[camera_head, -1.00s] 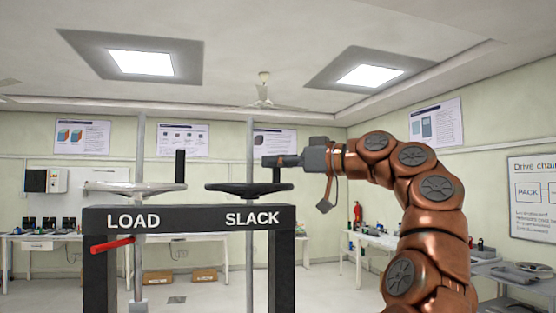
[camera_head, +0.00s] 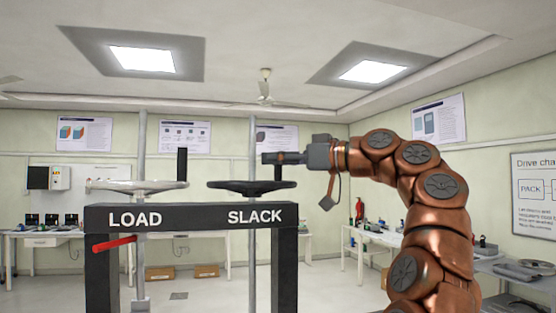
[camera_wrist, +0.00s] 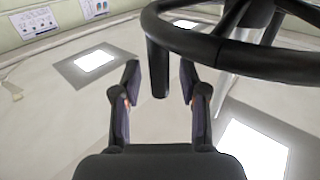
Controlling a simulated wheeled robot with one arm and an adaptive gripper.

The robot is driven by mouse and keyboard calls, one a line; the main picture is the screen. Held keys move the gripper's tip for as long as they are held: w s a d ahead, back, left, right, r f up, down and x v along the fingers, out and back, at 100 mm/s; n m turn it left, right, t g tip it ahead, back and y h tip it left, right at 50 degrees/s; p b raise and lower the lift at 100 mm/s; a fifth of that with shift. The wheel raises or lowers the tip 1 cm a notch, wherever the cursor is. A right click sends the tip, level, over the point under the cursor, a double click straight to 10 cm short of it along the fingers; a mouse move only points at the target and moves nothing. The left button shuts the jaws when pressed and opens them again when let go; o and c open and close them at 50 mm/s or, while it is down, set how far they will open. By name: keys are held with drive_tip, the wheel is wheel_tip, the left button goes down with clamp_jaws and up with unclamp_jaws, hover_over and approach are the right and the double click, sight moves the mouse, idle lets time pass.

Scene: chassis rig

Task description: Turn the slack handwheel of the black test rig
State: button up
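The black test rig (camera_head: 150,217) carries the labels LOAD and SLACK on its crossbar. The black slack handwheel (camera_head: 235,185) lies flat above the SLACK label; its rim also shows in the wrist view (camera_wrist: 250,52). Its upright black handle (camera_wrist: 158,65) stands between the two fingers of my gripper (camera_wrist: 159,82), with a visible gap on each side. My gripper (camera_head: 283,158) is open around the handle, above the right side of the wheel in the head view. The lower handle (camera_head: 278,173) shows beneath the fingers; its top is hidden by them.
The pale load handwheel (camera_head: 135,186) with its own black handle (camera_head: 182,163) stands left of the slack wheel. A red lever (camera_head: 114,244) sticks out below the LOAD label. Two grey vertical posts rise behind the crossbar. Benches stand along the walls.

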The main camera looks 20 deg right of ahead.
drive_tip(key=v, duration=1.2)
idle(0.3)
drive_tip(key=shift+c, duration=0.3)
